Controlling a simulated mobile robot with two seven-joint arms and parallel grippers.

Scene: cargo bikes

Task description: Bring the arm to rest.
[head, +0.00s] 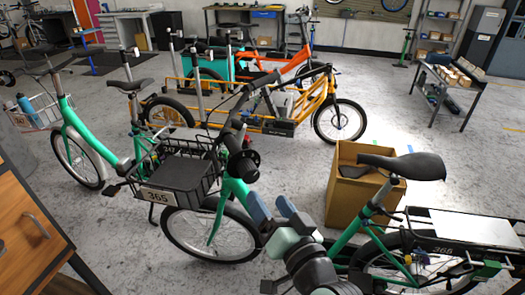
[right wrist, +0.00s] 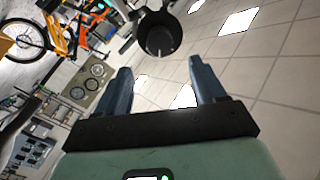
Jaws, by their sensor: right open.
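My right gripper (head: 270,202) is in the lower middle of the head view. Its two blue fingers stand apart with nothing between them. It is in front of the green bike's front wheel (head: 190,240), close to that wheel in the picture; I cannot tell whether they touch. In the right wrist view the gripper (right wrist: 160,68) is open and empty. A round black part (right wrist: 158,38) shows beyond its fingertips. My left gripper is not in view.
A green cargo bike with a black front basket (head: 180,178) stands close by. A cardboard box (head: 350,200) and a black saddle (head: 402,163) are to the right. A wooden cabinet (head: 25,225) is at left. An orange-yellow cargo bike (head: 250,120) stands behind.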

